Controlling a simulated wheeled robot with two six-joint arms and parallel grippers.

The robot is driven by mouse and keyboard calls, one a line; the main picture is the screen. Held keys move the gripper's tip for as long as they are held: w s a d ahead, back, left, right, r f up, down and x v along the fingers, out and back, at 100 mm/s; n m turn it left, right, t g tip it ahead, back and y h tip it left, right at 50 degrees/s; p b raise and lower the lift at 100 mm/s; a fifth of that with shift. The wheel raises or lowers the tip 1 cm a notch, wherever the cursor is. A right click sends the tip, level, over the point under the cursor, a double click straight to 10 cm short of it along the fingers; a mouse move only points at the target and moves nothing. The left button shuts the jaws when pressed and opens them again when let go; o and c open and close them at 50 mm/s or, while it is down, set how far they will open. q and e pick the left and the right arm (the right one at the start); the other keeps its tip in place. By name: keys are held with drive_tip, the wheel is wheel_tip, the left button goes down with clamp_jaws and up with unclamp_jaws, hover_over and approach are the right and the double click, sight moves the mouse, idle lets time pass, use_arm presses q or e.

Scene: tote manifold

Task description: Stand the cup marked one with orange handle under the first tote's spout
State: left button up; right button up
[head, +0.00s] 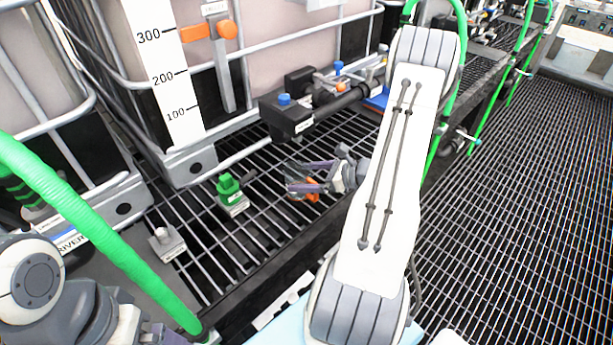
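A small clear cup with an orange handle (312,196) is at the grating near the middle of the head view; no mark on it is readable. My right gripper (300,177) is at the cup, with its dark purple-grey fingers either side of the clear body. Whether the fingers press on the cup, and whether it rests on the grating, I cannot tell. The first tote (270,60) is a pale tank with a white scale.
A black manifold block (290,117) with a blue knob stands behind the cup. A green hose (100,235) crosses the lower left. Open floor grating (530,200) lies right.

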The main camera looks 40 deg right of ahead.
drive_tip(key=shift+r, duration=0.2)
drive_tip(key=v, duration=1.2)
drive_tip(key=shift+w+f, duration=0.1)
drive_tip(key=shift+f, duration=0.05)
drive_tip(key=x, duration=1.2)
drive_tip(key=shift+r, duration=1.7)
